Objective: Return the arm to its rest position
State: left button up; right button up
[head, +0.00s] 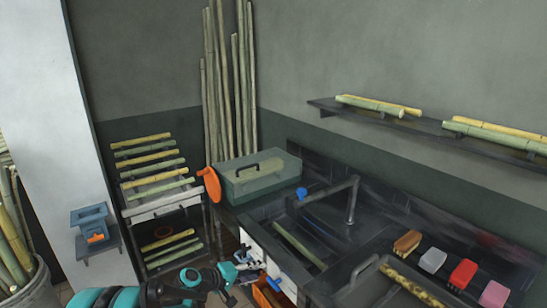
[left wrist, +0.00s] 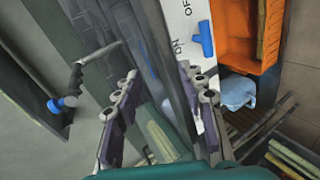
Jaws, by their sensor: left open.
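My left arm (head: 185,287), teal and black, reaches in from the bottom of the head view. Its gripper (head: 246,267) is low in front of the counter, close to the white front panel. In the left wrist view the gripper (left wrist: 162,95) has its two fingers wide apart, with nothing held between them. The white panel (left wrist: 180,25) with lettering and a blue lever (left wrist: 201,39) lies just past the right finger. My right gripper is not in view.
An orange crate (left wrist: 238,55) is beside the panel, with a pale blue item (left wrist: 237,92) near it. The sink has a tap (head: 352,200). A cane rack (head: 155,208) stands left of the counter. Sponges and brushes (head: 463,273) lie at right. Open floor is scarcely visible.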

pick_arm(q)
jog(key=s+a+r+m+g+y, duration=0.1)
jog(key=s+a+r+y, duration=0.1)
jog(key=s+r, duration=0.35)
jog(key=s+a+r+m+y, duration=0.1)
jog(key=s+r+m+y, duration=0.15)
jog(key=s, duration=0.65)
jog(key=s+a+m+y, duration=0.1)
jog(key=s+a, duration=0.3)
jog(key=s, duration=0.5)
jog(key=s+a+m+y, duration=0.1)
jog(key=s+a+y, duration=0.3)
jog(key=s, duration=0.4)
jog(key=shift+s+a+f+m, duration=0.3)
jog(key=shift+s+f+m, duration=0.05)
jog(key=shift+s+f, duration=0.05)
